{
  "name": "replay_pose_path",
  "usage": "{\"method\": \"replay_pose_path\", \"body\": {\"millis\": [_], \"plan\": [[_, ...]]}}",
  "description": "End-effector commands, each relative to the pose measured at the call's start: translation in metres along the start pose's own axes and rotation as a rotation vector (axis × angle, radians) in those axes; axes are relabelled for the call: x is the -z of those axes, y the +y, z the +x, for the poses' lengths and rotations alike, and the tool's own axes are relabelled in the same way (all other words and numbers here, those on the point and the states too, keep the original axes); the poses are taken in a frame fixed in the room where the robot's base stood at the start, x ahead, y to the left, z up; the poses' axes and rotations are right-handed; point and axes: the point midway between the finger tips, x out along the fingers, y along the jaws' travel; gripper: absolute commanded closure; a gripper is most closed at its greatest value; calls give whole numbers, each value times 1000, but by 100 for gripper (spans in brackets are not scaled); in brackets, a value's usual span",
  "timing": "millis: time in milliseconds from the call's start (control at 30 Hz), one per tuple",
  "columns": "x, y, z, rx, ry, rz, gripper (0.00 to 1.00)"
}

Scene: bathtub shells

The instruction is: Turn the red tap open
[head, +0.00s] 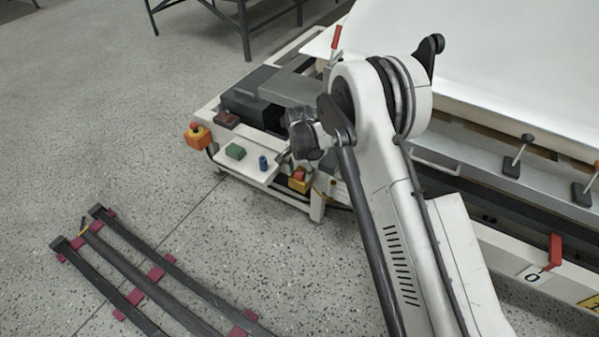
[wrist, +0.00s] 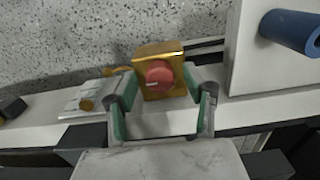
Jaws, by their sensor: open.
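A red lever (head: 553,253) sits on the front panel at the right of the head view, beside a white plate marked 0. It looks most like a tap, but I cannot be sure. A round red knob (wrist: 159,74) on a yellow box (wrist: 174,49) is in the wrist view; this box also shows in the head view (head: 299,184). My gripper (wrist: 164,88) is open, with one green-padded finger on each side of the knob as seen from the wrist. I cannot tell whether it touches. In the head view the fingers are mostly hidden by my wrist.
A green button block (head: 235,152), a blue knob (head: 263,163) and an orange box (head: 197,135) stand near the yellow box. A red upright handle (head: 336,38) is behind. Black-handled clamps (head: 518,155) line the white shell (head: 510,60). Curved dark rails (head: 150,270) lie on the floor.

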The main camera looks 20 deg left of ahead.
Motion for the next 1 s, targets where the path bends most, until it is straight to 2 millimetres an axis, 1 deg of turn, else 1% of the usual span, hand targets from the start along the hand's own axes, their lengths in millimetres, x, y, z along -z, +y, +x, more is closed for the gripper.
{"method": "replay_pose_path", "body": {"millis": [167,400,600,700,800,1000], "plan": [[0,0,-19,0,0,0,53],[0,0,-66,0,0,0,53],[0,0,-99,0,0,0,53],[0,0,-110,0,0,0,53],[0,0,-116,0,0,0,53],[0,0,-119,0,0,0,53]]}}
